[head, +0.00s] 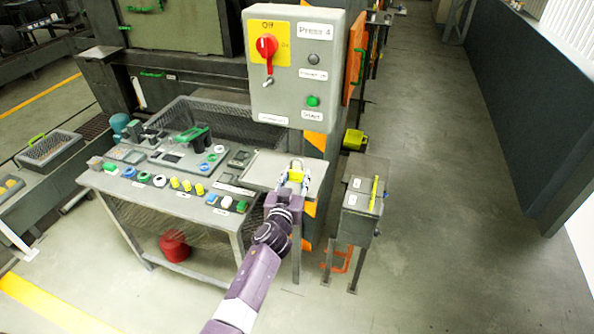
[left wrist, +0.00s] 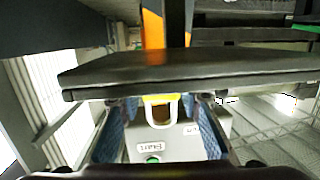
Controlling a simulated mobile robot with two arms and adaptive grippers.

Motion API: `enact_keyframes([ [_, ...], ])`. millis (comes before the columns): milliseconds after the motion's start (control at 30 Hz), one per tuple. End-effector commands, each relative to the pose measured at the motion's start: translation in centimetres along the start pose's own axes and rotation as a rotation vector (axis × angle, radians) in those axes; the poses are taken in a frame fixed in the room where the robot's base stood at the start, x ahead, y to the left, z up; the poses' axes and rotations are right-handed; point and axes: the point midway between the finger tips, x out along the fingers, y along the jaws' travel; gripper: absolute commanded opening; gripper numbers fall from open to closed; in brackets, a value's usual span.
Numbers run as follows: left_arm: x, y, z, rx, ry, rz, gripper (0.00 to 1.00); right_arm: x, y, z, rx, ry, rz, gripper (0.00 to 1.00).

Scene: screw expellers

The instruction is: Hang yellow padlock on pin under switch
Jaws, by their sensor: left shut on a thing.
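The yellow padlock (head: 295,175) is held between the fingers of my left gripper (head: 293,183), with its shackle pointing up, in front of the right end of the workbench. In the left wrist view, part of its yellow body (left wrist: 158,98) and the pale shackle (left wrist: 161,112) show between the two fingers (left wrist: 160,125). The red switch (head: 266,46) sits on a yellow plate on the grey control box (head: 297,70). A small metal pin (head: 267,82) sticks out below the switch. The padlock is well below the pin and apart from it. My right gripper is not in view.
The workbench (head: 262,170) carries several padlocks and lockout parts to the left of my gripper. A dark slab edge (left wrist: 190,75) lies close to the fingers in the left wrist view. A grey stand (head: 360,200) is on the right. The floor aisle beyond it is clear.

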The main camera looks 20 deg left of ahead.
Motion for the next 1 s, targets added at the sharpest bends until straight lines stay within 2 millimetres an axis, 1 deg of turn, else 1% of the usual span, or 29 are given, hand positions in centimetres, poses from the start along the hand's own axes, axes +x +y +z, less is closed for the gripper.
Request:
enact_keyframes([
  [1000,-3.4,-0.3,-4.7,-0.001,0.001,0.0,0.11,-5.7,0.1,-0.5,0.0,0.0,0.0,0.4],
])
